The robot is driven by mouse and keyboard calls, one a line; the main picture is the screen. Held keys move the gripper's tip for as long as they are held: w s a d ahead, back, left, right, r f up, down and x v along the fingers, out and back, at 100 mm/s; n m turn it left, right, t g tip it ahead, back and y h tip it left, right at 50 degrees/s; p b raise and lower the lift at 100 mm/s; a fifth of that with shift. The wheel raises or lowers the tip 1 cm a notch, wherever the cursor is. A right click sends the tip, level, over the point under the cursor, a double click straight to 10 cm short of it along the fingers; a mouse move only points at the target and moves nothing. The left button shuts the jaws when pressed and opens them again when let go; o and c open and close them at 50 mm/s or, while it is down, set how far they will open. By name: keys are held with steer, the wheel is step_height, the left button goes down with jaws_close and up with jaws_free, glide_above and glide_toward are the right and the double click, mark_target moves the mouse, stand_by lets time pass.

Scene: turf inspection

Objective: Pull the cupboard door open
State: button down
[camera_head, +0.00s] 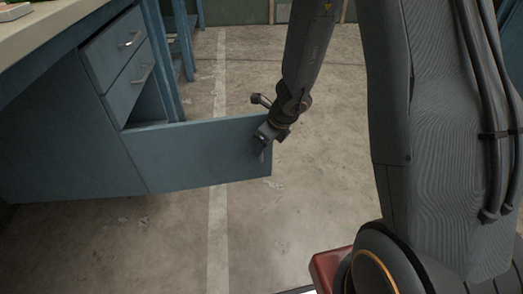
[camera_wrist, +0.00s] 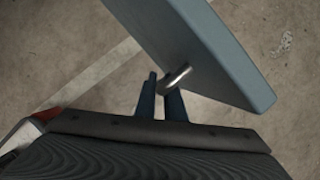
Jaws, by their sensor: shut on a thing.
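The blue cupboard door (camera_head: 200,155) stands swung wide open from the desk's lower cupboard, its free edge out over the floor at the middle of the head view. In the wrist view the door (camera_wrist: 205,45) crosses the top right. Its metal handle (camera_wrist: 178,74) sits between the two fingers of my gripper (camera_wrist: 161,92), which is shut on it. In the head view my gripper (camera_head: 264,140) is at the door's free end and hides the handle. Part of the open cupboard inside (camera_head: 148,103) shows behind the door.
The blue desk (camera_head: 65,150) has two closed drawers (camera_head: 117,50) with metal handles above the cupboard. Another blue bench frame (camera_head: 182,45) stands behind. Concrete floor (camera_head: 180,235) with a pale painted line is clear around the door. A red object (camera_head: 325,268) shows at the bottom.

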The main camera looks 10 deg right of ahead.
steer(key=shift+s+a, duration=0.1)
steer(key=shift+s, duration=0.25)
steer(key=c, duration=2.1)
jaws_free()
steer(key=shift+p+v, duration=2.45)
steer(key=shift+v, duration=1.5)
